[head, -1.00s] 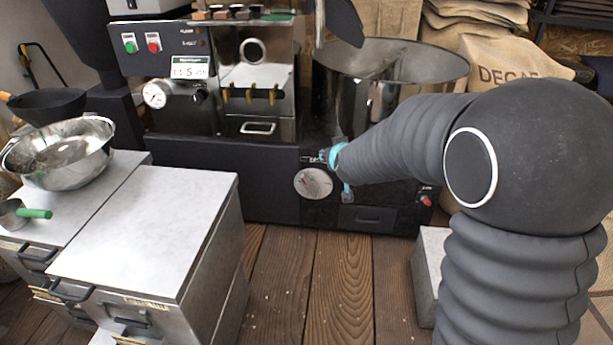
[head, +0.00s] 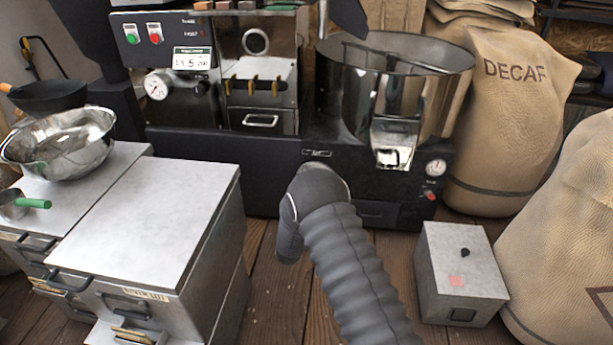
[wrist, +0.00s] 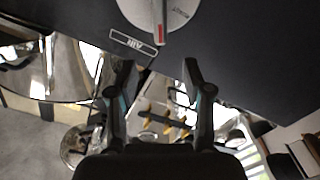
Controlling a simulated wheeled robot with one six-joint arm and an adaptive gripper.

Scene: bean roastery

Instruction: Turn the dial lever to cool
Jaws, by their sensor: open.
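The round pale dial (wrist: 138,10) is at the top edge of the wrist view, cut off by the frame. Its grey bar lever (wrist: 158,15) has a red tip (wrist: 161,36) pointing down in that picture. Small lettering beside the dial is too blurred to read. My gripper (wrist: 161,66) is open and empty, its two fingers apart just below the lever tip in the wrist view. The lever does not lie between the fingers. In the head view my arm hides the gripper and most or all of the dial.
The dial sits on the dark roaster front (head: 240,165), with an AIR label (wrist: 132,43) beside it. A grey box (head: 460,275) and steel-sided cabinets (head: 165,220) flank the wooden floor (head: 265,290).

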